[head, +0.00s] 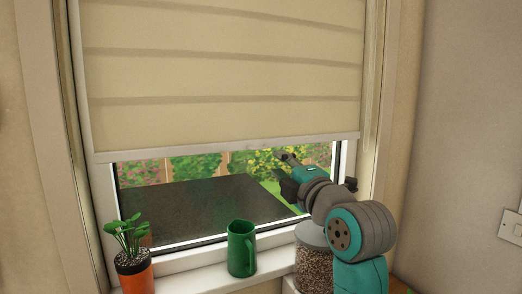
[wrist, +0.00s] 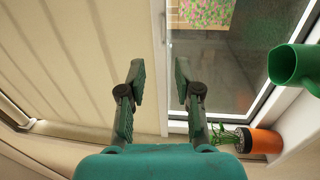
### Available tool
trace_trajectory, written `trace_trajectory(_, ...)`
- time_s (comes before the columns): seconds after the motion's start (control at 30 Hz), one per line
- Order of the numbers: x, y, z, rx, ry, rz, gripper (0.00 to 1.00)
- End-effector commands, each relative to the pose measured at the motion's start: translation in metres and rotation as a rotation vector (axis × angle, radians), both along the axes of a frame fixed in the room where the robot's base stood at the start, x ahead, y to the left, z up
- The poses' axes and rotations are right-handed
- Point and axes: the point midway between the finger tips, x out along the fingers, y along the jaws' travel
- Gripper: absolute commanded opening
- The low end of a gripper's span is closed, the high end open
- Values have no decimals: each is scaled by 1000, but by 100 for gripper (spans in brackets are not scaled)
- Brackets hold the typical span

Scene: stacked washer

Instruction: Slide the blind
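The cream blind (head: 220,70) covers the upper part of the window in the head view, with a pale bottom rail (head: 225,147). In the wrist view the blind (wrist: 85,50) fills the left side and appears sideways. My gripper (head: 283,166) is just below the rail, right of the window's middle. In the wrist view my gripper (wrist: 160,75) is open and empty, and the rail (wrist: 158,40) shows in the gap between its fingers. I cannot tell how far the fingertips are from the rail; no grip is visible.
On the sill stand a green mug (head: 242,248), a plant in an orange pot (head: 134,272) and a jar of grains (head: 311,262) beside my arm. The window glass (head: 210,205) below the blind is uncovered. A wall switch (head: 512,228) is at right.

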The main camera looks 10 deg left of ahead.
Motion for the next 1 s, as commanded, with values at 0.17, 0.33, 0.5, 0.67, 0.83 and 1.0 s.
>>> trace_trajectory(0.17,15,11,2,-1,3,2,33)
trace_trajectory(0.33,39,27,6,1,2,2,33)
trace_trajectory(0.5,63,43,10,1,2,1,33)
trace_trajectory(0.67,79,53,12,1,2,1,33)
trace_trajectory(0.83,86,58,13,1,2,0,33)
trace_trajectory(1.0,88,59,13,1,2,0,33)
